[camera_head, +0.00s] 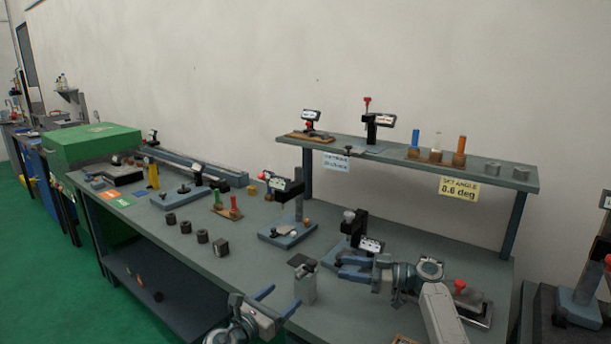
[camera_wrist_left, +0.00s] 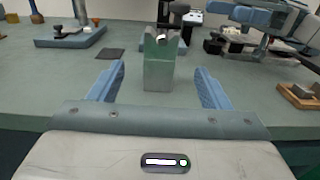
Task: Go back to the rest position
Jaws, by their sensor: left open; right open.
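My left gripper (camera_head: 278,300) is low at the table's front edge, its blue fingers spread apart and empty. In the left wrist view (camera_wrist_left: 160,90) its open fingers point at a grey-green upright block (camera_wrist_left: 159,68) with a notched, shiny top. The block stands beyond the fingertips and is not held. The head view shows this block (camera_head: 305,285) on the table, just right of my left gripper.
A raised shelf (camera_head: 400,164) with gauges and coloured pegs stands at the back. A sign (camera_head: 458,188) on it reads "SET ANGLE 0.6 deg". Several dark cylinders (camera_head: 202,236) lie to the left, near a blue-based gauge stand (camera_head: 287,233). A dark flat pad (camera_head: 300,260) lies behind the block.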

